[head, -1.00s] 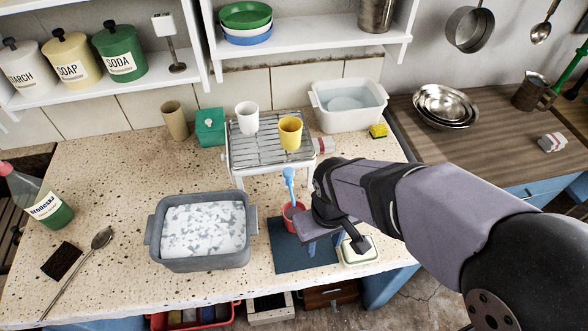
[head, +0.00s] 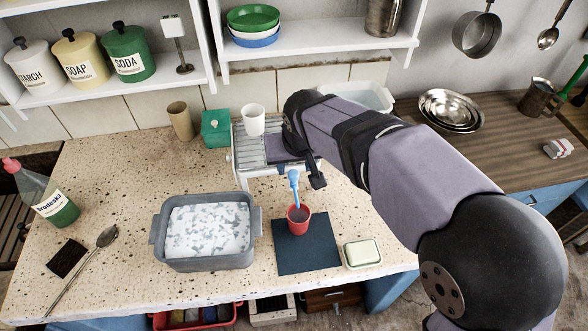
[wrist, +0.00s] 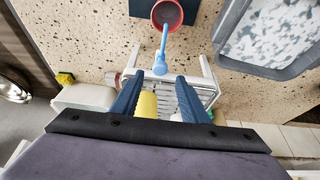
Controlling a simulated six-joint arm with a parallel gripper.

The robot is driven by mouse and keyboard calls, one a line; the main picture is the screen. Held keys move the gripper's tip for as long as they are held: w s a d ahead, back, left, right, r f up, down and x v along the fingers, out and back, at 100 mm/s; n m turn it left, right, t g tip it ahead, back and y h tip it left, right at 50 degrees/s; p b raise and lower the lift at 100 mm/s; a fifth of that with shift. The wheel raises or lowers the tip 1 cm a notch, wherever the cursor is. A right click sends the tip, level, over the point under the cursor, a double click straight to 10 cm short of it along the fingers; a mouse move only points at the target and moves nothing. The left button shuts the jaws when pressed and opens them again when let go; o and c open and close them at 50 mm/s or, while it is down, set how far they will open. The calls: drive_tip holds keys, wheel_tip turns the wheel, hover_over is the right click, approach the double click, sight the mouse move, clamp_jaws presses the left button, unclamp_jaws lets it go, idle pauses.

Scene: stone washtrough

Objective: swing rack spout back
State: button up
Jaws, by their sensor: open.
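The wire rack (head: 250,155) stands on white legs on the speckled counter. Its blue spout (head: 293,182) sticks out at the front, over a red cup (head: 298,219) on a dark mat (head: 302,256). The spout (wrist: 161,50) and red cup (wrist: 167,14) also show in the wrist view. A white cup (head: 253,119) stands on the rack. My gripper (wrist: 157,88) is open above the rack. A yellow cup (wrist: 147,105) shows between its fingers, apparently lower; contact cannot be told. In the head view my arm hides the yellow cup and part of the rack.
A grey basin (head: 207,262) of suds stands left of the mat, a soap dish (head: 362,253) right of it. A green box (head: 215,128) and tan cup (head: 181,121) stand behind left. A white tub (head: 370,95) is behind my arm. A shelf (head: 320,46) hangs above.

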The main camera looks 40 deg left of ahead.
sight(293, 173)
drive_tip(key=shift+p+x, duration=0.55)
drive_tip(key=shift+x, duration=2.1)
drive_tip(key=c, duration=1)
